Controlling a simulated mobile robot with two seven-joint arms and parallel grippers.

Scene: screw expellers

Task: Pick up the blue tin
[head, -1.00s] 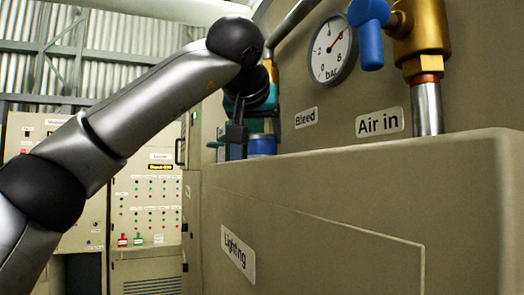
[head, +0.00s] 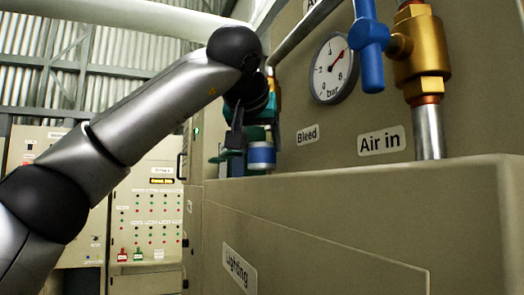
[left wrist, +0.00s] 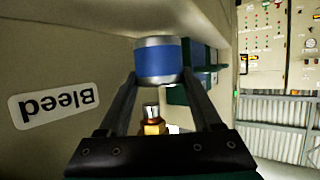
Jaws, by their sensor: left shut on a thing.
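The blue tin (head: 262,156) is a short cylinder with a blue band and pale metal ends. In the head view it shows just above the beige ledge at the centre. My left gripper (head: 236,140) reaches it from the upper left, with its fingers partly hiding that side. In the left wrist view the tin (left wrist: 158,64) sits between the two fingertips (left wrist: 158,80), and the gripper is shut on it. My right gripper is in neither view.
The beige machine's ledge (head: 340,172) runs below the tin. A blue valve handle (head: 370,45), brass fitting (head: 421,50) and pressure gauge (head: 334,68) are at the right. A dark green part (head: 232,158) is close beside the tin. A control cabinet (head: 145,215) stands behind.

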